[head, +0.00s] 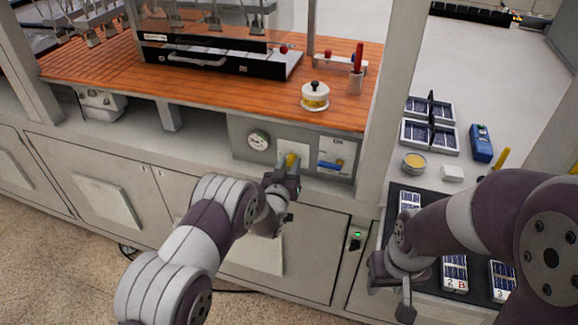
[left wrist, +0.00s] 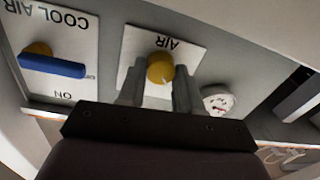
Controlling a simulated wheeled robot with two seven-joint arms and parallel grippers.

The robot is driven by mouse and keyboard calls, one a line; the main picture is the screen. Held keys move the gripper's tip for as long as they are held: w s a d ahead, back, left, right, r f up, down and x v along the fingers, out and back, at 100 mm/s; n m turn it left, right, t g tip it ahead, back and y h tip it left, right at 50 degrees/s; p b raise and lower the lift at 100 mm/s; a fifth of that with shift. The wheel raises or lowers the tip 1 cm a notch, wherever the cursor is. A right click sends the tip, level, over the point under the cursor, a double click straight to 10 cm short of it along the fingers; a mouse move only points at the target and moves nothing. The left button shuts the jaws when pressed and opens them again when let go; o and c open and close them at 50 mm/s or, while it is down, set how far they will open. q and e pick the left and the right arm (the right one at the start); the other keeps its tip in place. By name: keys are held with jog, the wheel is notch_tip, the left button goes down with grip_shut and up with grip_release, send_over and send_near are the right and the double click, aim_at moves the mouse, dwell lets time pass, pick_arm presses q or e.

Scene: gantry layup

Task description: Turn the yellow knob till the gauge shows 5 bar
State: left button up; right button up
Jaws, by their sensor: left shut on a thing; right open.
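The yellow knob (left wrist: 161,68) sits on a white plate marked AIR (left wrist: 132,47) in the left wrist view. In the head view the knob (head: 291,160) shows just above my left gripper (head: 287,172). My left gripper (left wrist: 156,88) is shut on the knob, one finger on each side. The round white gauge (head: 259,140) is left of the knob in the head view; it also shows in the left wrist view (left wrist: 218,100). Its reading is too small to tell. My right gripper (head: 396,290) is open and empty above the dark mat at the right.
A COOL AIR plate with a blue lever (left wrist: 52,66) is beside the knob; the lever shows in the head view (head: 331,165). The wooden worktop (head: 200,75) overhangs the panel. A white pot (head: 315,97) and a red-handled tool (head: 356,70) stand on it. Several cell cards lie on the right table.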

pick_arm(q)
jog(key=shift+f+m+b, duration=0.25)
jog(key=shift+m+b, duration=0.75)
jog(key=shift+b, duration=0.2)
jog(key=m+b, duration=0.2)
jog(key=shift+m, duration=0.4)
jog(key=m+b, duration=0.3)
jog(key=shift+f+m+b, duration=0.1)
jog(key=shift+m+b, duration=0.2)
jog(key=m+b, duration=0.3)
jog(key=shift+m+h, duration=0.3)
jog(key=shift+m, duration=0.1)
jog(key=m+b, duration=0.5)
jog(key=m, duration=0.1)
jog(key=shift+m+h, duration=0.3)
jog(key=shift+m, duration=0.1)
jog(key=m+b, duration=0.4)
jog(key=m, duration=0.1)
jog(key=shift+m, duration=0.4)
jog(key=o, duration=1)
